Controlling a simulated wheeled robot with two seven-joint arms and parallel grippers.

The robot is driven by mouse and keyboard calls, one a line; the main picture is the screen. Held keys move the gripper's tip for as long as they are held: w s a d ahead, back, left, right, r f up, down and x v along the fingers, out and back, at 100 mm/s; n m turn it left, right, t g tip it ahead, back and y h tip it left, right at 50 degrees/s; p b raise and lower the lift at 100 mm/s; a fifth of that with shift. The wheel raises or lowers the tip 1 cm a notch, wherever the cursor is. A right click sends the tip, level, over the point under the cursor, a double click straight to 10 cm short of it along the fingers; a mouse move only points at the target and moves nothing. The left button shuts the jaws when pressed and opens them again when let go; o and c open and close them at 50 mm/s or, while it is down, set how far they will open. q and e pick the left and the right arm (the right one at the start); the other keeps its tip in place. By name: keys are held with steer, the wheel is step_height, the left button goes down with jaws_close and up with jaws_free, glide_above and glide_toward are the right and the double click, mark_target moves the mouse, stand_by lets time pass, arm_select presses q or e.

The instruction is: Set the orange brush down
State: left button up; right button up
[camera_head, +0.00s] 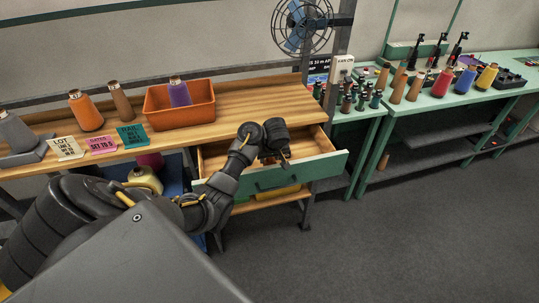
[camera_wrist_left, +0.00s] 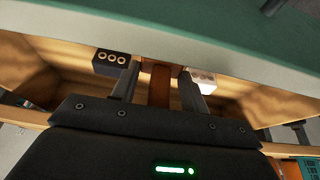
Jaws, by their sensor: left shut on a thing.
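My left gripper (camera_head: 277,158) is over the open drawer (camera_head: 254,182) of the wooden bench, pointing down into it. In the left wrist view the gripper (camera_wrist_left: 156,72) has its two fingers on either side of a narrow orange-brown piece (camera_wrist_left: 160,86), which I take to be part of the orange brush. The gripper is shut on it. The rest of the brush is hidden, and I cannot tell whether it touches the drawer floor. The drawer's green front (camera_wrist_left: 200,35) crosses the top of the wrist view. My right gripper is not in view.
On the bench (camera_head: 245,98) stand an orange bin (camera_head: 180,116) with a purple cone, an orange cone (camera_head: 86,112) and several note cards. A blue fan (camera_head: 302,24) is behind. Green tables (camera_head: 465,91) with spools are at the right. The floor (camera_head: 380,240) in front is clear.

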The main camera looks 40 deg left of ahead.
mark_target(270, 161)
arm_select(q)
step_height(270, 161, down, 3)
steer(key=shift+r, duration=0.15)
steer(key=shift+f, duration=0.2)
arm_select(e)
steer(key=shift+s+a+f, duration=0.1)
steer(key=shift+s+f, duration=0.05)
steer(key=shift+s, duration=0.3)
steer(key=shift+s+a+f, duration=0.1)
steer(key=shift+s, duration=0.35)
arm_select(q)
steer(key=shift+f, duration=0.1)
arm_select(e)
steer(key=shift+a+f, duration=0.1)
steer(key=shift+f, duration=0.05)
arm_select(q)
steer(key=o, duration=1)
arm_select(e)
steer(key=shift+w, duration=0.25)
